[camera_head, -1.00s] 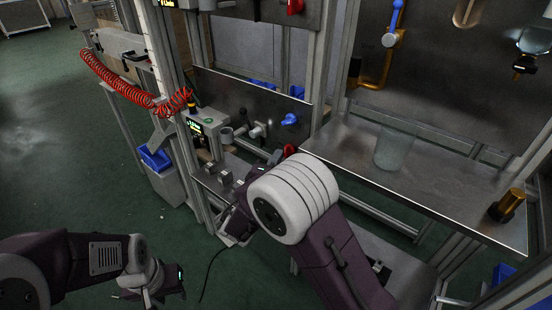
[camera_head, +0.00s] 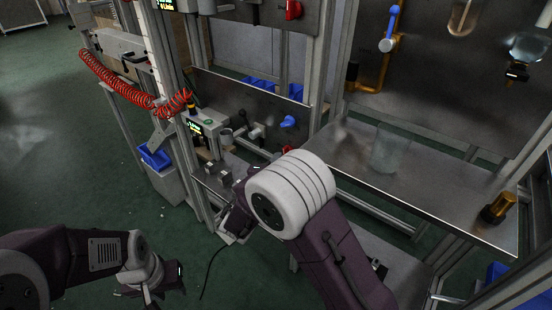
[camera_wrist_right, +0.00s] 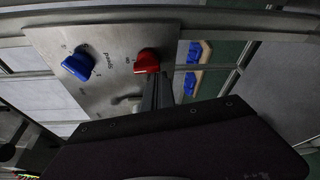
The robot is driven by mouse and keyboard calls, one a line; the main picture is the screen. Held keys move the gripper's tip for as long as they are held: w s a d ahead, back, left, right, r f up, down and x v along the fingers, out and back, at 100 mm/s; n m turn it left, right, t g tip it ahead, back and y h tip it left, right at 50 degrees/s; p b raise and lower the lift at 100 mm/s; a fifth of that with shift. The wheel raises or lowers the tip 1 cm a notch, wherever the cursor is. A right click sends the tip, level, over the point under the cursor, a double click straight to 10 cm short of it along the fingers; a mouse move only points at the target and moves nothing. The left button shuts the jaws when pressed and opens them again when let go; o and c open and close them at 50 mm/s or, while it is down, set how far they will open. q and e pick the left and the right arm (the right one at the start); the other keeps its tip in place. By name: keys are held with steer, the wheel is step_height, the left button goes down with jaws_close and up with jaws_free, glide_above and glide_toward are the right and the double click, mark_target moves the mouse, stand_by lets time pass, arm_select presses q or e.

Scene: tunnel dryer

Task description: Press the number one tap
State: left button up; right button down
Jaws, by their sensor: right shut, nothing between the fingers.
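A steel panel (camera_head: 225,88) carries a blue knob (camera_head: 288,121) and, lower down, a red knob (camera_head: 288,150) partly hidden by my right arm. In the right wrist view the blue knob (camera_wrist_right: 78,66) and red knob (camera_wrist_right: 147,61) sit side by side on the panel. My right gripper (camera_wrist_right: 157,82) is shut and empty, its dark fingers right by the red knob; I cannot tell whether they touch it. A tap with a blue lever (camera_head: 392,22) hangs on the upper right wall. No number one can be read on any tap. My left gripper (camera_head: 160,285) hangs low left, its opening unclear.
A steel shelf (camera_head: 435,190) with a clear beaker (camera_head: 390,150) and a brass cylinder (camera_head: 497,208) stands to the right. A red coiled hose (camera_head: 120,90) hangs at the left frame. A grey bin (camera_head: 167,183) stands below it. Green floor is free at left.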

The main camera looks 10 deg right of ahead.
steer(key=n+g+p, duration=0.1)
steer(key=n+p, duration=0.2)
steer(key=p, duration=0.2)
steer(key=s+d+n+g+h+p, duration=0.1)
steer(key=n+g+p, duration=0.1)
steer(key=n+p, duration=0.2)
steer(key=n+g+p, duration=0.2)
steer(key=n+p, duration=0.2)
steer(key=p, duration=0.2)
steer(key=shift+s+d+r, duration=0.2)
steer(key=shift+s, duration=0.2)
steer(key=shift+p, duration=0.35)
step_height(320, 180, down, 4)
steer(key=b, duration=0.3)
steer(key=p+v, duration=0.3)
steer(key=v, duration=0.7)
steer(key=shift+w+a+p, duration=0.25)
steer(key=shift+p, duration=0.05)
steer(key=shift+f, duration=0.1)
